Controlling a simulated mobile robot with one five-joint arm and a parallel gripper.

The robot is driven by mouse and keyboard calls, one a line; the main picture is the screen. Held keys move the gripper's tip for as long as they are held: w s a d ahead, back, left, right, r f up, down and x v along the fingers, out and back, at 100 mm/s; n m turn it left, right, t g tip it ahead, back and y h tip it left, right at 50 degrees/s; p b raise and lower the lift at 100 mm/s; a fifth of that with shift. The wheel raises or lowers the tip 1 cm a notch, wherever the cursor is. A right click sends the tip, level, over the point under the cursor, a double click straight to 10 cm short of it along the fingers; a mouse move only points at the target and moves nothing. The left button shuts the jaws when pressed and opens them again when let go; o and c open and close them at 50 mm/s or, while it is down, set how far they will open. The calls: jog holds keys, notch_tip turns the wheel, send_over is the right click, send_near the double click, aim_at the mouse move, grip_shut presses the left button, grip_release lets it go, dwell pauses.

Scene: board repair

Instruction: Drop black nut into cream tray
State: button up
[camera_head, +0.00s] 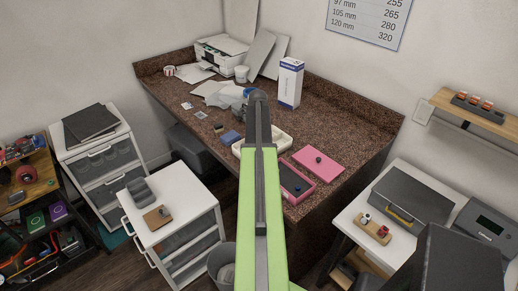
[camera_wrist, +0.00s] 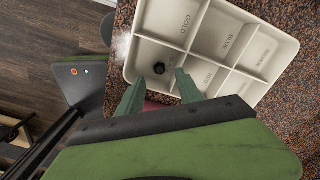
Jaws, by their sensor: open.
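The cream tray (camera_wrist: 225,85) fills the top of the wrist view, divided into several compartments with colour names such as GOLD and BLUE. In the head view the tray (camera_head: 284,137) lies on the speckled counter, partly hidden behind my arm. The black nut (camera_wrist: 158,68) is in the tray's lower-left compartment in the wrist view and appears to lie on its floor. My gripper (camera_wrist: 159,78) is over that compartment, its two green fingers apart with nothing between them. The nut shows just beyond the fingertips. My arm hides the fingers and nut in the head view.
A pink box (camera_head: 296,187) and a pink lid (camera_head: 318,164) with a dark knob lie right of the tray. A white and blue carton (camera_head: 290,83) stands behind. A blue block (camera_head: 230,137) lies to the left. Drawer units stand left of the counter.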

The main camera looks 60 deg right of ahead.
notch_tip(320, 180, up, 17)
jog(key=p, duration=1.7)
jog(key=shift+r, duration=0.15)
